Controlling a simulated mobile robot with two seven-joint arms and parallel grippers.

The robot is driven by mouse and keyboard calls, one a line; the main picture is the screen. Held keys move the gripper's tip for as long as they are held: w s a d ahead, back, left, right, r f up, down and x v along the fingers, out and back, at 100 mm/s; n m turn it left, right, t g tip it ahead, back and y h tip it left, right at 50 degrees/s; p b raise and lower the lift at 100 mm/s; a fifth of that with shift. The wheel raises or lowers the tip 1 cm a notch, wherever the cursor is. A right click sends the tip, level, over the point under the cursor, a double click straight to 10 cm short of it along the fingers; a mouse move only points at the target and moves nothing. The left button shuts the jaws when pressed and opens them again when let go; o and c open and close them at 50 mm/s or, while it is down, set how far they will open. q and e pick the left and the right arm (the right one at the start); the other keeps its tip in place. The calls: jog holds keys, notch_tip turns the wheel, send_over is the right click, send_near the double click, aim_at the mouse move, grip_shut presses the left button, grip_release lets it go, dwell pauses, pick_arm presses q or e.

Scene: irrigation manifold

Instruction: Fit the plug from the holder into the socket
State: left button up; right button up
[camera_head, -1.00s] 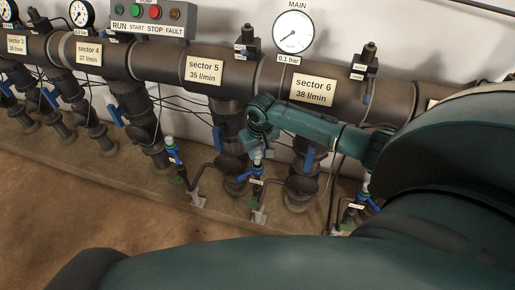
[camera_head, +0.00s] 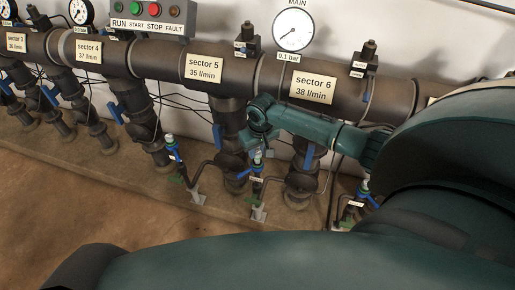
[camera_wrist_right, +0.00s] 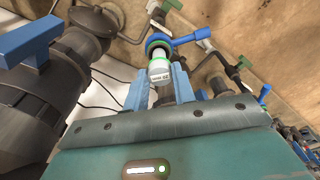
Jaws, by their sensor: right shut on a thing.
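A green ring (camera_wrist_right: 157,43) shows at the plug's far end, against a blue-handled valve fitting (camera_wrist_right: 185,40). I cannot tell whether the plug is seated in that fitting or only lined up with it. The head view shows the fitting's lower part (camera_head: 257,179) under the gripper. I cannot identify the socket or holder with certainty.
Similar blue-handled fittings stand at left (camera_head: 172,150) and right (camera_head: 363,195). The thick main pipe (camera_head: 235,75) runs behind my gripper, with dark vertical pipes below it. In the wrist view a large valve with a blue lever (camera_wrist_right: 30,40) is close at left. Thin cables hang nearby.

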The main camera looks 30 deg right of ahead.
jog(key=shift+f, duration=0.3)
jog(key=shift+f, duration=0.3)
jog(key=shift+f+b, duration=0.45)
jog(key=shift+f, duration=0.4)
dwell(0.8)
jog(key=o, duration=1.1)
jog(key=shift+c, duration=0.2)
jog(key=shift+o, duration=0.3)
jog(key=shift+o, duration=1.4)
